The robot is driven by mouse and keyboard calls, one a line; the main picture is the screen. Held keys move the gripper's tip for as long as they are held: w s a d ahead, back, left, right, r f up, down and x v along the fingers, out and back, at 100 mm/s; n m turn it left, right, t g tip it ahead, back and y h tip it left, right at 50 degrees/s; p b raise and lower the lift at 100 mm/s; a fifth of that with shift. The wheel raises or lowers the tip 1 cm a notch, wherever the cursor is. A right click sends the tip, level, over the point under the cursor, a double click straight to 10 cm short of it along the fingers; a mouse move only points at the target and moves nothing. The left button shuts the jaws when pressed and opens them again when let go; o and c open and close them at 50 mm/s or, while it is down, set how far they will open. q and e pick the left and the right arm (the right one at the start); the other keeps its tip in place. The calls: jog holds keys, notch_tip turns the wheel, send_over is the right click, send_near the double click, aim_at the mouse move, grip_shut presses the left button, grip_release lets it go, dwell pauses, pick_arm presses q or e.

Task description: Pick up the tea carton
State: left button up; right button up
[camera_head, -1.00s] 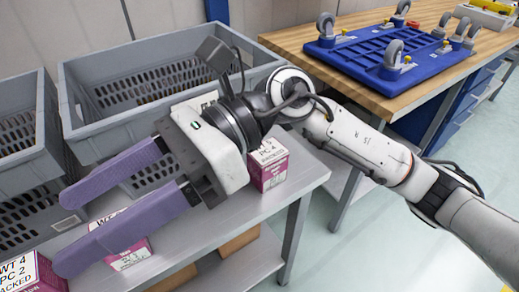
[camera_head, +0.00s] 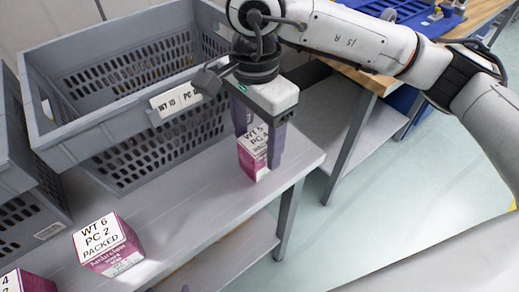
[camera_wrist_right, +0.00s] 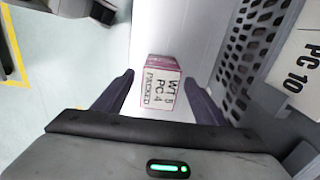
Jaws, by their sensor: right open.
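A magenta-and-white carton (camera_head: 254,152) labelled "PC 4" stands upright near the right end of the grey shelf top. My right gripper (camera_head: 258,143) points down at it, open, with a purple finger to either side. In the head view the fingers hide part of the carton. In the right wrist view the carton (camera_wrist_right: 162,82) shows between the two fingertips of the gripper (camera_wrist_right: 161,80), with a gap on both sides. I cannot tell which carton is the tea. My left gripper is not in view.
A similar carton (camera_head: 106,246) labelled "PC 2" stands on the shelf at lower left, and another (camera_head: 27,283) sits in the corner. A grey slotted crate (camera_head: 105,140) stands behind. A wooden bench with a blue dolly (camera_head: 420,14) is at upper right.

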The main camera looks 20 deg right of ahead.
notch_tip(320, 180, down, 5)
jog(key=shift+p, duration=0.35)
jog(key=shift+r, duration=0.1)
jog(key=c, duration=1.3)
